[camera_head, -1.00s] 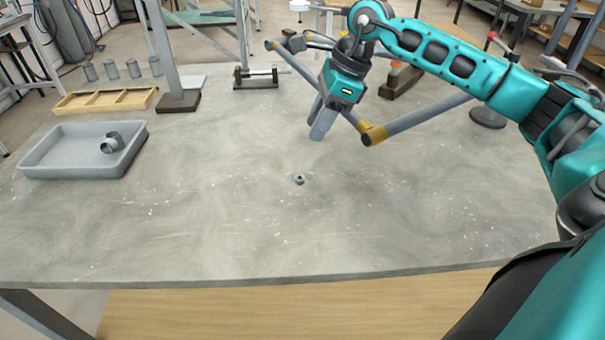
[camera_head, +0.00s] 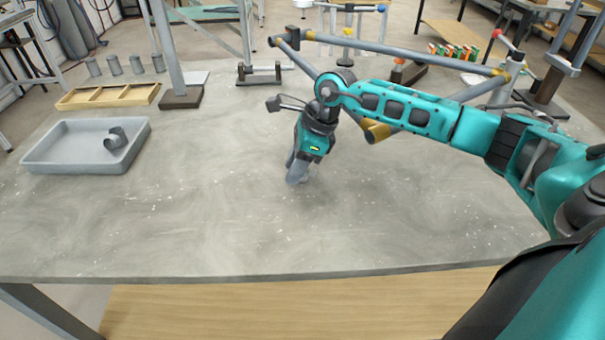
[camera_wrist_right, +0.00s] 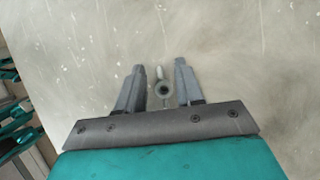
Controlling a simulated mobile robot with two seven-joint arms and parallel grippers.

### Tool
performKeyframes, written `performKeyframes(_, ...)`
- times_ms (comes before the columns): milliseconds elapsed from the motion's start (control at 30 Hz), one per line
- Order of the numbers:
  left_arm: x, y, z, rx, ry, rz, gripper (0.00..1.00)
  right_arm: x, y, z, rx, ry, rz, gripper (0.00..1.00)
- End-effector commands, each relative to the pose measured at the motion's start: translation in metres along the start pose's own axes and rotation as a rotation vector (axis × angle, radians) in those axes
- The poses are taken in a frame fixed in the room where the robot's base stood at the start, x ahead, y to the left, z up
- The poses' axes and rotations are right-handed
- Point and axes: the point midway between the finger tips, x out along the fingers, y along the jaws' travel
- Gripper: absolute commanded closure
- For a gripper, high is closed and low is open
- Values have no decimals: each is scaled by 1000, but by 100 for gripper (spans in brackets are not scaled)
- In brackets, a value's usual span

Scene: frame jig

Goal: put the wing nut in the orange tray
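The wing nut is a small grey metal piece with a dark central hole. It lies on the bench top between the fingers in the right wrist view (camera_wrist_right: 162,88); in the head view it is hidden behind my right gripper. My right gripper (camera_head: 296,177) points down at the bench. Its two fingers (camera_wrist_right: 160,66) are apart, one on each side of the wing nut, with gaps visible. My left gripper is not in view. I see no clearly orange tray; a tan, divided wooden tray (camera_head: 107,105) lies at the back left.
A grey tray (camera_head: 60,165) with a grey pipe fitting (camera_head: 115,138) stands at the left. Several grey cylinders stand at the back left. A post on a dark base (camera_head: 181,98) and a long tube frame (camera_head: 400,51) stand at the back. The front of the bench is clear.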

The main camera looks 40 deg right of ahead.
Motion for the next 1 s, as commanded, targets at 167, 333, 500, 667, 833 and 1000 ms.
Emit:
performKeyframes(167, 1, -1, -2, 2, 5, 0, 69, 2, 0, 0, 0, 0, -1, 64)
performKeyframes(333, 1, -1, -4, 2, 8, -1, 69, 2, 0, 0, 0, 0, -1, 75)
performKeyframes(500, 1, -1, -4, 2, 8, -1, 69, 2, 0, 0, 0, 0, -1, 92)
performKeyframes(667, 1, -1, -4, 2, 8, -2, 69, 2, 0, 0, 0, 0, -1, 100)
performKeyframes(833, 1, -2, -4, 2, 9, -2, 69, 1, 0, 0, 0, 0, -1, 100)
performKeyframes(1000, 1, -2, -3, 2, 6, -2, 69, 1, 0, 0, 0, 0, -2, 100)
